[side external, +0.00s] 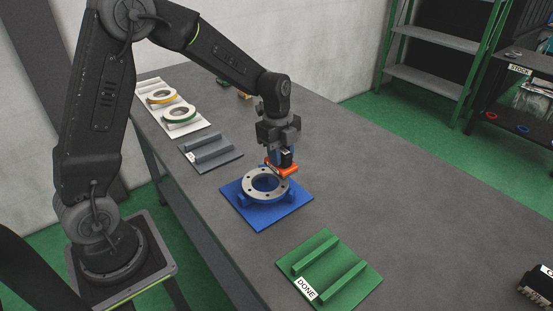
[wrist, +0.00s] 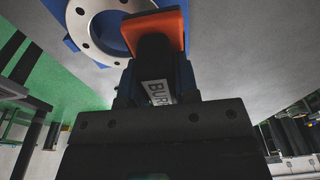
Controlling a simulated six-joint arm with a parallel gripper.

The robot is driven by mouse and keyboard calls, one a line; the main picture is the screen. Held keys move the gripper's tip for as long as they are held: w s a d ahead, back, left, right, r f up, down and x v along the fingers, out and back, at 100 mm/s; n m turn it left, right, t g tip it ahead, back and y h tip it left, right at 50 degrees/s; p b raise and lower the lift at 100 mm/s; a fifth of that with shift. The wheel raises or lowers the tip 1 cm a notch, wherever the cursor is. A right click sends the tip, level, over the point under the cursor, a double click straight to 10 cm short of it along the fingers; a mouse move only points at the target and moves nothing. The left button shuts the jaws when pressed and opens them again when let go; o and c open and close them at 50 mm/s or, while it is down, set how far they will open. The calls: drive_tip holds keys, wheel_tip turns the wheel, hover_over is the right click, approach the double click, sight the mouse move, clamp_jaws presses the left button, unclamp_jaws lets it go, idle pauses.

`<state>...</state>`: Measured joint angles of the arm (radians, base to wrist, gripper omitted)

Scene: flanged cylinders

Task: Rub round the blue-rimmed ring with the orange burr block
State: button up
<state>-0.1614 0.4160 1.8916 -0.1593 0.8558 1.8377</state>
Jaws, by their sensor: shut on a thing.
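The ring (side external: 250,187) is a grey flange with bolt holes and a blue rim, lying flat on a blue plate (side external: 274,219). It also shows in the wrist view (wrist: 88,38), partly cut off by the top edge. My gripper (side external: 284,160) points down and is shut on the orange burr block (side external: 287,171). In the wrist view the block (wrist: 158,28) has a dark handle labelled "BUR". The block is at the back right part of the ring's rim, over or against it. I cannot tell whether they touch.
A green plate (side external: 359,264) with two bars and a "DONE" label lies in front right. A grey plate (side external: 225,160) with bars lies behind left. Green-rimmed (side external: 181,115) and yellow-rimmed (side external: 161,96) rings sit on white plates farther back.

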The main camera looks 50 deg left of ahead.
drive_tip(key=shift+r, duration=2.9)
